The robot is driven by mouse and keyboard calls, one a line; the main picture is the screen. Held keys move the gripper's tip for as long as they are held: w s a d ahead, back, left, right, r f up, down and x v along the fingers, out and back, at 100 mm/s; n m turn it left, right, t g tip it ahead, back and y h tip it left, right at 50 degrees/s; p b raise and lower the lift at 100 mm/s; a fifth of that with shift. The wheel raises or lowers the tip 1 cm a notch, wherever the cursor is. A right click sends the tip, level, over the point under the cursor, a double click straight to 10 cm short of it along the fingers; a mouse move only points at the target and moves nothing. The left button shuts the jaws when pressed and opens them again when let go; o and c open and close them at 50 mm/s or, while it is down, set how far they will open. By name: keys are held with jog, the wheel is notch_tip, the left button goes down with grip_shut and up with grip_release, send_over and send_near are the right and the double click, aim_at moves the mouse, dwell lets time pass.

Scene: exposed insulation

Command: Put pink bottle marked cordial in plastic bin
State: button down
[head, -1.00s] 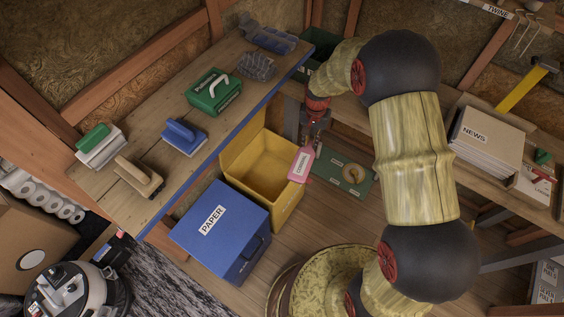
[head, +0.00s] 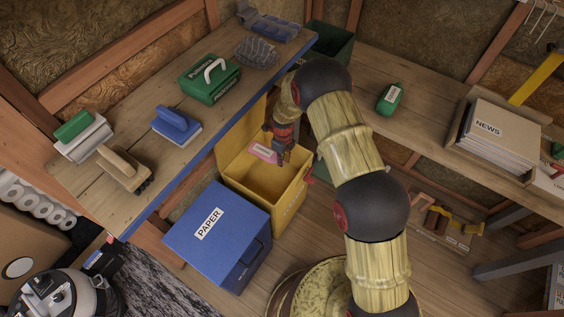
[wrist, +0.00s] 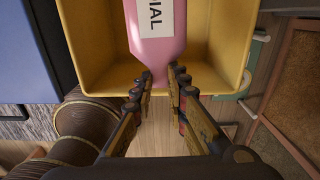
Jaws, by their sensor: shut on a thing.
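The pink bottle (head: 262,152) lies tilted within the outline of the yellow bin's opening in the head view. In the wrist view the bottle (wrist: 158,48) shows its neck toward me and a white label ending in "IAL". The open yellow bin (head: 283,209) stands on the floor, and its walls also surround the bottle in the wrist view (wrist: 84,35). My gripper (head: 279,155) is shut on the bottle's neck; its fingers (wrist: 160,80) sit on both sides of it. How deep the bottle hangs in the bin I cannot tell.
A blue PAPER bin (head: 220,240) stands just left of the yellow bin. A wooden shelf (head: 135,140) with brushes and a green case (head: 210,78) runs along the left. A green bottle (head: 389,98) lies on the right bench, beside a NEWS stack (head: 490,133).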

jog(key=shift+a+f, duration=0.15)
jog(key=shift+f, duration=0.1)
notch_tip(320, 180, down, 27)
jog(key=b, duration=0.8)
jog(key=shift+r+b, duration=0.15)
jog(key=shift+b, duration=0.2)
dwell(0.3)
jog(key=c, duration=1.7)
grip_release()
